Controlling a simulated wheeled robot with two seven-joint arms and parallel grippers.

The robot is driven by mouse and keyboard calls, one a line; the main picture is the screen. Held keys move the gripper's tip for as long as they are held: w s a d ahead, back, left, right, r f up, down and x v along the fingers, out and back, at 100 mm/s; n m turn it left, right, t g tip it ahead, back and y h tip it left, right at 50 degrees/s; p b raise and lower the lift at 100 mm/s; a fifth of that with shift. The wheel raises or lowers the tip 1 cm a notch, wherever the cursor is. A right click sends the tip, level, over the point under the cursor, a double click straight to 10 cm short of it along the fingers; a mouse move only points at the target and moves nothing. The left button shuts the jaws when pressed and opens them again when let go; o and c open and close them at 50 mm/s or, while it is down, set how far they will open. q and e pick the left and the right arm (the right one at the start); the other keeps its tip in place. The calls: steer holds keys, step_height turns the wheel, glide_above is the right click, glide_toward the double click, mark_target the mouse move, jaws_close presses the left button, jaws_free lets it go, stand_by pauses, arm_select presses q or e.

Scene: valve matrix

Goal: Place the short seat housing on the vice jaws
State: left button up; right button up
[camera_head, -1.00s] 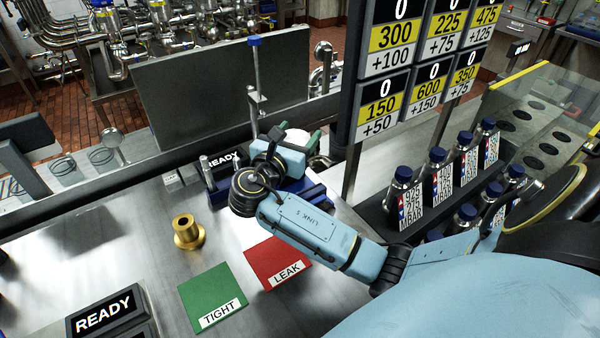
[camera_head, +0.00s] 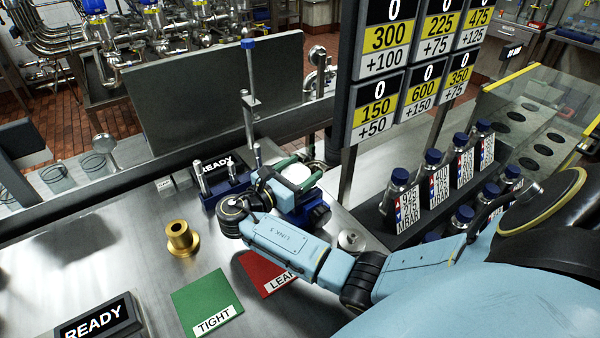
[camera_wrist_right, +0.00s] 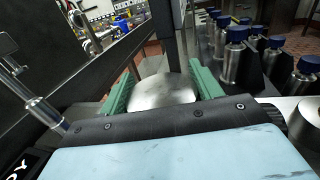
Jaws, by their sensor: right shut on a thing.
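My right gripper (camera_head: 290,173) has green fingers and is shut on a silver, rounded metal part, which I take as the short seat housing (camera_head: 297,173). In the right wrist view the housing (camera_wrist_right: 163,91) sits between the two green fingers. Blue parts of a vice (camera_head: 312,213) show just below and beside the gripper. My wrist hides most of them, so I cannot tell whether the housing touches the jaws. My left gripper is in neither view.
A brass flanged part (camera_head: 181,239) stands on the bench, left of my right arm. A green TIGHT mat (camera_head: 205,298) and a red LEAK mat (camera_head: 262,272) lie in front. A small silver part (camera_head: 350,240) is right of the arm. Bottles (camera_head: 400,200) stand in a rack at right.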

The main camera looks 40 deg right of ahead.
steer(key=shift+f, duration=0.2)
steer(key=o, duration=1.1)
steer(key=shift+o, duration=0.2)
steer(key=shift+a+r, duration=0.1)
steer(key=shift+a, duration=0.05)
steer(key=a, duration=0.7)
steer(key=s+a, duration=0.1)
steer(key=a, duration=0.3)
steer(key=shift+a, duration=0.35)
steer(key=shift+r, duration=0.1)
